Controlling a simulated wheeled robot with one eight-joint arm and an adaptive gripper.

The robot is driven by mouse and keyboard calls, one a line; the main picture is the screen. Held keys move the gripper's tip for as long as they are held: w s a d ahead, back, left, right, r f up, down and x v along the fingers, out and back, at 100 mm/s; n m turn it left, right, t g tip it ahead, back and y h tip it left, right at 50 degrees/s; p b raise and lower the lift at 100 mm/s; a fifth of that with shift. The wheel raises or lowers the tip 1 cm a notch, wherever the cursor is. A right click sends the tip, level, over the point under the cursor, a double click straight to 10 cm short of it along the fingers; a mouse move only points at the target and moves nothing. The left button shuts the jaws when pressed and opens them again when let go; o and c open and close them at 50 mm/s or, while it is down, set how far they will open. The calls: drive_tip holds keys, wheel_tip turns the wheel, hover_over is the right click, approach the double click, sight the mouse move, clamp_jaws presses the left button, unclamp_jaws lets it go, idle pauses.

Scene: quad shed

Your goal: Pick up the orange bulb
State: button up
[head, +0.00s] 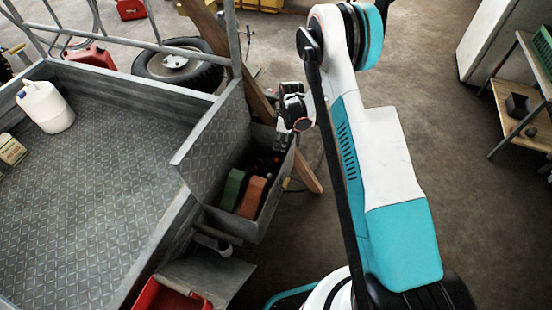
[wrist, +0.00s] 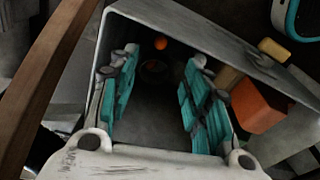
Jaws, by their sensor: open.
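The orange bulb (wrist: 160,43) shows in the wrist view as a small round orange shape inside a grey metal box (wrist: 200,25). It lies near the box's far wall, just beyond the gap between my fingertips. My gripper (wrist: 164,58) is open, with its teal fingers spread wide and reaching into the box. Nothing is held between them. In the head view, my gripper (head: 281,146) hangs over the far end of the box (head: 250,230). The bulb cannot be made out clearly there.
A green block (head: 232,188) and an orange block (head: 252,196) sit in the near part of the box. The orange block (wrist: 258,105) is right of my fingers. A wooden beam (head: 308,172) stands close by. The metal truck bed (head: 90,200) lies left.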

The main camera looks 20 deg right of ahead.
sight(277, 159)
drive_tip(key=f+b, duration=0.1)
drive_tip(key=f, duration=0.2)
drive_tip(key=f+b, duration=0.1)
drive_tip(key=f, duration=0.2)
drive_tip(key=a+f, duration=0.1)
drive_tip(key=f, duration=0.1)
drive_tip(key=shift+w+f+b, duration=0.25)
drive_tip(key=shift+f+b, duration=0.15)
drive_tip(key=shift+w+a+f+b, duration=0.1)
drive_tip(key=shift+a+f+b, duration=0.1)
drive_tip(key=shift+f+b, duration=0.85)
drive_tip(key=shift+a+f+b, duration=0.15)
drive_tip(key=shift+f+b, duration=0.25)
drive_tip(key=shift+f, duration=1.15)
drive_tip(key=shift+r, duration=0.1)
drive_tip(key=shift+c, duration=0.5)
drive_tip(key=c, duration=0.7)
